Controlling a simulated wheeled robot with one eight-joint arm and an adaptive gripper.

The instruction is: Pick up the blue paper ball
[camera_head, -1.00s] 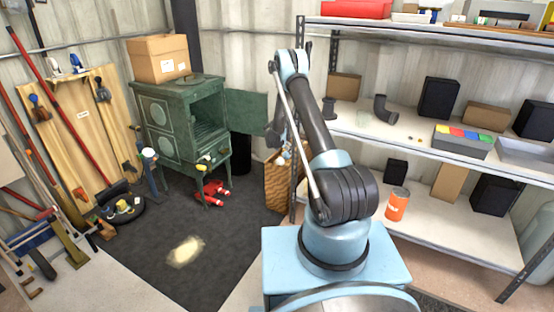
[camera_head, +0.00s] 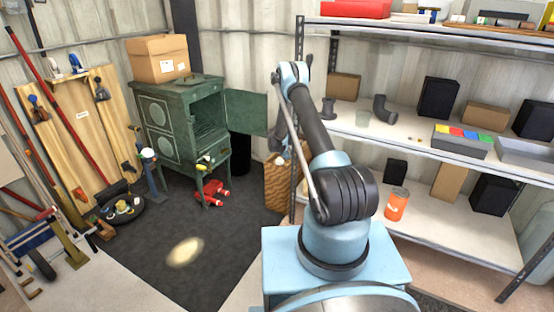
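I cannot clearly make out a blue paper ball in the head view. My gripper (camera_head: 277,152) hangs at the end of my raised arm, in front of the wall between the green stove and the shelves. It is small, dark and partly hidden by the arm links, so its fingers cannot be told apart. A small pale patch shows just below it, above a brown wood-patterned bin (camera_head: 278,185). I cannot tell whether this patch is a held object or something behind.
A green stove (camera_head: 170,120) with its door open carries a cardboard box (camera_head: 158,58). Red items (camera_head: 211,190) lie below it. Metal shelves (camera_head: 420,135) stand right, with an orange can (camera_head: 397,204) on the lower board. The dark mat (camera_head: 215,245) is mostly clear.

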